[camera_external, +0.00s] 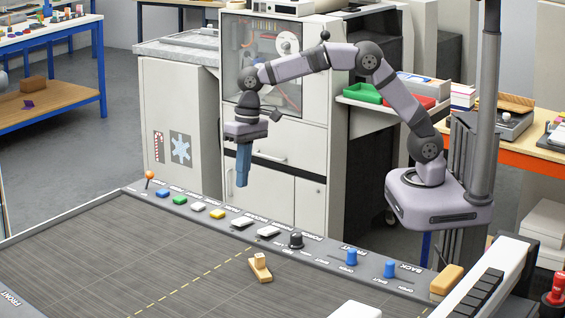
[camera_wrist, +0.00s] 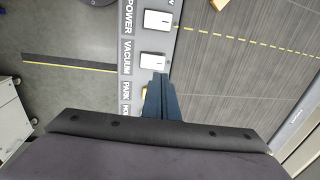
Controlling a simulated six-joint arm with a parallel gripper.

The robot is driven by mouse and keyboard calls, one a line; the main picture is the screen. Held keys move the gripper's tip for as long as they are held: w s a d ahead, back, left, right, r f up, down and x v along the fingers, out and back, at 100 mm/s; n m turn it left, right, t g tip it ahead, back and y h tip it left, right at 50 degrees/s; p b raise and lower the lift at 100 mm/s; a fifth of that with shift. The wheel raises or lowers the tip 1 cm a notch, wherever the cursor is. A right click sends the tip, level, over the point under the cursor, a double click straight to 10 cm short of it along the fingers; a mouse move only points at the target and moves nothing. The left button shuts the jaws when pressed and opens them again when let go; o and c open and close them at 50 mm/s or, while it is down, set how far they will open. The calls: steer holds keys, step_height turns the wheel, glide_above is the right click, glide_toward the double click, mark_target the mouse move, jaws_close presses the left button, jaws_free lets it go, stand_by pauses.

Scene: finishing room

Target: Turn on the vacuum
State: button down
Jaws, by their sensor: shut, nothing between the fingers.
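The vacuum switch (camera_wrist: 155,63) is a white rocker beside the label VACUUM in the wrist view. In the external view it is the white switch (camera_external: 242,222) just right of the yellow button on the control strip. I cannot tell which way it is tipped. My gripper (camera_external: 242,185) points down, shut and empty, with its blue fingers above the strip near this switch. In the wrist view the fingertips (camera_wrist: 161,76) appear just below the switch's lower edge and partly cover the yellow PARK button (camera_wrist: 145,92). They look apart from the panel.
A similar white POWER switch (camera_wrist: 158,20) is beside the vacuum switch. Blue (camera_external: 162,193), green and white buttons lie to the left, and a black knob (camera_external: 296,241) to the right. A small wooden piece (camera_external: 260,270) lies on the dark bed (camera_external: 140,260). A cabinet stands behind.

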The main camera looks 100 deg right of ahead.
mark_target(239, 221)
steer(key=f+p, duration=0.1)
steer(key=f, duration=0.2)
steer(key=f+p, duration=0.1)
steer(key=f, duration=0.2)
steer(key=w+a+f+p, duration=0.1)
steer(key=f, duration=0.2)
steer(key=shift+f, duration=0.25)
